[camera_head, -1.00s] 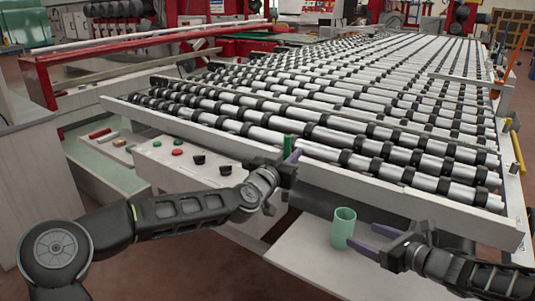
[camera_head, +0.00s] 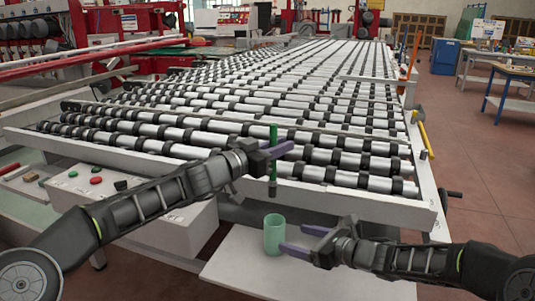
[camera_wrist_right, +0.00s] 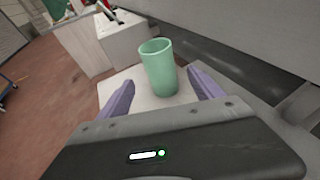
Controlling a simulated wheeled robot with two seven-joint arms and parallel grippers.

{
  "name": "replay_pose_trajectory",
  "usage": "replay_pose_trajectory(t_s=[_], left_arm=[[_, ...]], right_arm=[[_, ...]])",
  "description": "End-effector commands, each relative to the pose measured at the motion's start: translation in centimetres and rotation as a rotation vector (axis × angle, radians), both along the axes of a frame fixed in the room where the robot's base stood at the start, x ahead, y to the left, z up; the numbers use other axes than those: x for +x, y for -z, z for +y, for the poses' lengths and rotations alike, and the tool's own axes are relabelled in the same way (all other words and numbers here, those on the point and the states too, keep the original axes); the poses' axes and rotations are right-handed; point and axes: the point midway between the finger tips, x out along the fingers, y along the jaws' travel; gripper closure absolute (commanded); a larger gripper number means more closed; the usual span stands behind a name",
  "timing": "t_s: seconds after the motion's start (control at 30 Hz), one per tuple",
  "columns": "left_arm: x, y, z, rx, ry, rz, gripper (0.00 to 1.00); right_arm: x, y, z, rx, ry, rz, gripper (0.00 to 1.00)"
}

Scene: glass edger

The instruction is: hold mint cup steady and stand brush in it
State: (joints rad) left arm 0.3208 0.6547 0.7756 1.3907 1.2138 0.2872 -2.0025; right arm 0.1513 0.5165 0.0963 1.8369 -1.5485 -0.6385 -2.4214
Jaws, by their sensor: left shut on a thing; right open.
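The mint cup (camera_head: 273,236) stands upright and open on a white shelf (camera_head: 330,276) in the head view. My left gripper (camera_head: 279,150) is shut on the brush (camera_head: 273,134), a green stick with a dark lower end. It holds the brush upright in the air, with the dark end above the cup's mouth and apart from it. My right gripper (camera_head: 299,242) is open beside the cup's right side. In the right wrist view the cup (camera_wrist_right: 158,70) shows between the two purple fingers (camera_wrist_right: 162,90), near their tips, with gaps at both sides.
A roller conveyor (camera_head: 250,110) with a white front rail (camera_head: 330,197) lies just behind the cup and brush. A control panel with buttons (camera_head: 95,181) is at the left. The shelf around the cup is bare.

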Motion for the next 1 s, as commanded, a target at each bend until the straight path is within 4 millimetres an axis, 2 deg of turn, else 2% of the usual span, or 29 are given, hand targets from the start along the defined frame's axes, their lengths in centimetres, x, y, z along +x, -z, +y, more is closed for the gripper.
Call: replay_pose_trajectory(t_s=[0.1, 0.63, 0.77, 1.0], left_arm=[[-0.2, -0.8, -0.8, 0.001, 0.025, -0.002, 1.00], [-0.2, -0.8, -0.9, 0.001, 0.031, 0.002, 1.00], [-0.2, -0.8, -0.9, 0.001, 0.031, 0.002, 1.00], [-0.2, -0.8, -0.9, 0.001, 0.031, 0.002, 1.00]], right_arm=[[0.0, 0.0, 0.0, 0.000, 0.000, 0.000, 0.24], [0.3, 0.1, 0.3, 0.000, -0.001, 0.000, 0.24], [1.0, 0.5, 1.2, -0.001, -0.002, 0.000, 0.24], [3.4, 1.7, 4.1, 0.001, -0.003, 0.001, 0.24]])
